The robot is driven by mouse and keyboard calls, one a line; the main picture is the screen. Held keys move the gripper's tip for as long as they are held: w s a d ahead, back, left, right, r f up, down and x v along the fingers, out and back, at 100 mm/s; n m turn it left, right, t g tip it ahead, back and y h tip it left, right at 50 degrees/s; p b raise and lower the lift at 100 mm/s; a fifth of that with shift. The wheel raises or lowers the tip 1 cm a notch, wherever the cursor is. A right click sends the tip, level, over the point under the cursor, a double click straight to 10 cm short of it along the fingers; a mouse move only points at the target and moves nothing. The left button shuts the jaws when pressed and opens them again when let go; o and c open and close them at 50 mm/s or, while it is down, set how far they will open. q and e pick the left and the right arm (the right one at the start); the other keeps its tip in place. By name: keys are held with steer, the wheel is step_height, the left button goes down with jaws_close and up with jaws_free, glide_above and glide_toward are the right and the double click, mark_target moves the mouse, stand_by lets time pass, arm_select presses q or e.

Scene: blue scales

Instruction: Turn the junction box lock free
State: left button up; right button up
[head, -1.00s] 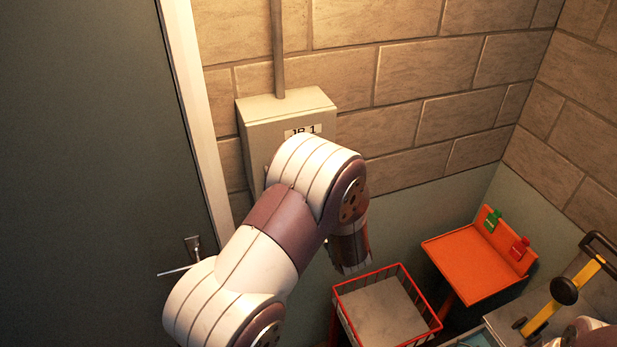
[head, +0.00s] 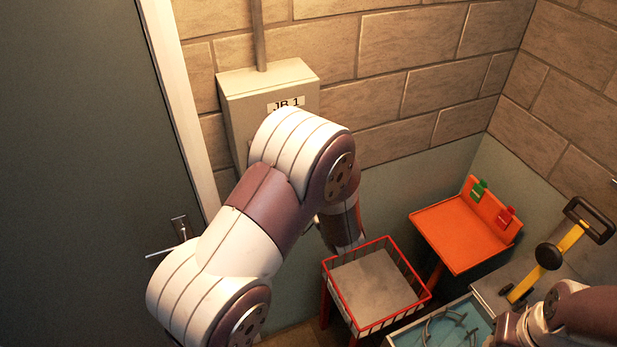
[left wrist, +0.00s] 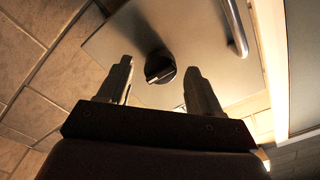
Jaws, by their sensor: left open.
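The junction box (head: 268,88), a pale grey box labelled JB 1, hangs on the brick wall in the head view. My left arm covers its lower front there. In the left wrist view the box's front panel (left wrist: 205,40) shows a round black lock knob (left wrist: 160,68) with a lighter grip bar. I cannot tell how far the fingers are from the panel. The head view hides the left fingertips. My right arm shows at the lower right, its fingers not visible.
A metal handle (left wrist: 235,28) stands out from the panel. A grey door (head: 80,150) with a lever is at the left. A red wire basket (head: 378,285), an orange stand (head: 460,235) with green and red tags, and a yellow-and-black tool (head: 560,255) are at the right.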

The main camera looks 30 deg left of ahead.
arm_select(q)
steer(key=b+v, duration=0.3)
steer(key=v, duration=0.8)
